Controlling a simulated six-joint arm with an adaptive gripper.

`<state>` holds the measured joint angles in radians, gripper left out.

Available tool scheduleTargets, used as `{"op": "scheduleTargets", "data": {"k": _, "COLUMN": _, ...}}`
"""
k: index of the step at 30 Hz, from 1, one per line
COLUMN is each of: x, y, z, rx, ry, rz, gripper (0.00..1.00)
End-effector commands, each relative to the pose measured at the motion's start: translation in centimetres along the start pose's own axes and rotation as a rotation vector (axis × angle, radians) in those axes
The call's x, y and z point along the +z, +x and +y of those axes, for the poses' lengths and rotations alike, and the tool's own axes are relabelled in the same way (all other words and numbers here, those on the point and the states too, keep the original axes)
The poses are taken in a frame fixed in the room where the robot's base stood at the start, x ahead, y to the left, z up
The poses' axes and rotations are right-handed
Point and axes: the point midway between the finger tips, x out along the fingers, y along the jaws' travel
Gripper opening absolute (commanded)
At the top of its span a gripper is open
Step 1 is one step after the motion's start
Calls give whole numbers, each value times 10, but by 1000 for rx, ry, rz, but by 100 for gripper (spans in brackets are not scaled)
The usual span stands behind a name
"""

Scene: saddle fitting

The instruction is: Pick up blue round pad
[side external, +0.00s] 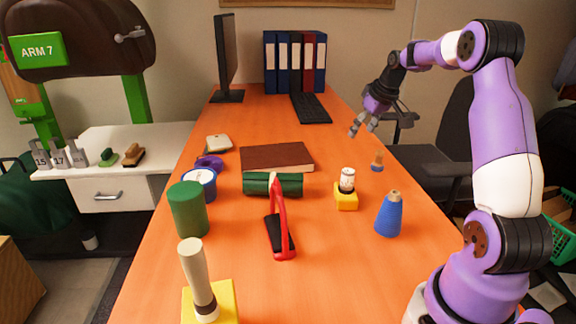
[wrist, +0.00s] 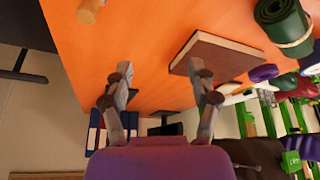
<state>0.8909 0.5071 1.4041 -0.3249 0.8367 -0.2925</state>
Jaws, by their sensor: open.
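A small piece with a tan knob-like top and a round blue base (side external: 377,165) stands near the right edge of the orange desk in the side view; it may be the blue round pad. A round white tub or roll with blue bands (side external: 203,182) stands at the left, so I cannot be certain which is meant. My gripper (side external: 361,127) is open and empty, in the air above and behind the small piece. In the wrist view, the open fingers (wrist: 164,85) have nothing between them. A tan knob (wrist: 89,11) shows at the top edge, its base unclear.
A brown book (side external: 277,157) and green roll (side external: 262,185) lie mid-desk. A keyboard (side external: 310,107), monitor (side external: 226,55) and binders (side external: 295,62) are behind.

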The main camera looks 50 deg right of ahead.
Motion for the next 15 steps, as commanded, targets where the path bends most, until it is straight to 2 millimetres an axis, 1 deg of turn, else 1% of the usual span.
{"op": "scheduleTargets", "data": {"k": 1, "x": 8, "y": 15, "z": 29, "rx": 6, "ry": 30, "rz": -7, "gripper": 67}}
{"op": "scheduleTargets", "data": {"k": 3, "x": 17, "y": 29, "z": 57, "rx": 12, "ry": 50, "rz": -7, "gripper": 67}}
{"op": "scheduleTargets", "data": {"k": 6, "x": 28, "y": 41, "z": 83, "rx": 17, "ry": 68, "rz": -4, "gripper": 67}}
{"op": "scheduleTargets", "data": {"k": 9, "x": 33, "y": 50, "z": 94, "rx": 19, "ry": 74, "rz": -3, "gripper": 67}}
{"op": "scheduleTargets", "data": {"k": 15, "x": 34, "y": 70, "z": 95, "rx": 18, "ry": 74, "rz": -4, "gripper": 67}}
